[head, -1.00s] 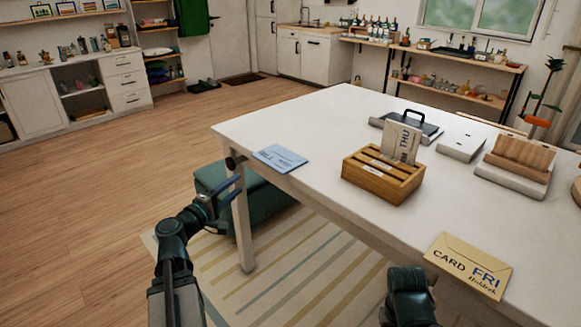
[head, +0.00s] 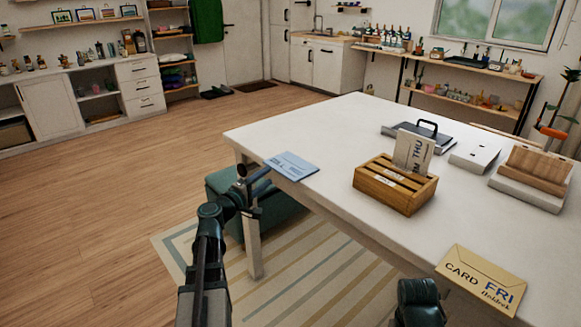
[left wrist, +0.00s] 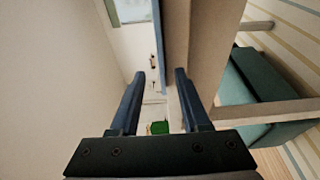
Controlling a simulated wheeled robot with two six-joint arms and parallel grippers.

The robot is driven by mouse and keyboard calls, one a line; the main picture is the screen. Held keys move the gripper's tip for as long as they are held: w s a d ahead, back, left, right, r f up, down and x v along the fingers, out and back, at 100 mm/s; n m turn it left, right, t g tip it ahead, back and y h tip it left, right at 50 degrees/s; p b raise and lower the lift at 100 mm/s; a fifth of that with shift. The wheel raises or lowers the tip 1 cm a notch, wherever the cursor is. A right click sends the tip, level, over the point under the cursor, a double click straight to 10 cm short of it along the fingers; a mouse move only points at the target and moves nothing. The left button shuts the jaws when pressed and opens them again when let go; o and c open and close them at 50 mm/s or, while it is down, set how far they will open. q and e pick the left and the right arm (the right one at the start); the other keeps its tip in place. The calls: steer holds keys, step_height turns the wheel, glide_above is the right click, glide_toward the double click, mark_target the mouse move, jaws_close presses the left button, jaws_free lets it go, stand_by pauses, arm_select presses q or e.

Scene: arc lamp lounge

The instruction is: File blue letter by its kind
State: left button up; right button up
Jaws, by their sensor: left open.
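The blue letter (head: 291,165) lies flat on the white table at its near left edge, partly overhanging it. In the left wrist view it shows edge-on as a thin blue strip (left wrist: 158,42). Its print is too small to read. My left gripper (head: 258,187) is open and empty just left of the letter, apart from it. In the left wrist view its two fingers (left wrist: 157,90) stand apart, with the strip beyond them. A wooden sorter (head: 395,185) with labelled slots holds an upright card marked THU (head: 413,153). My right gripper is out of view; only part of that arm shows.
A tan envelope (head: 482,280) marked CARD FRI lies at the table's near edge. A dark binder-like case (head: 417,134), a white block (head: 475,156) and a wooden stand (head: 535,172) sit farther back. A green stool (head: 225,200) is under the table (head: 300,128).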

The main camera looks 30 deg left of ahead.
mark_target(275, 170)
arm_select(q)
steer(key=w, duration=0.4)
steer(key=shift+w+d+f, duration=0.1)
steer(key=shift+w, duration=0.25)
jaws_close()
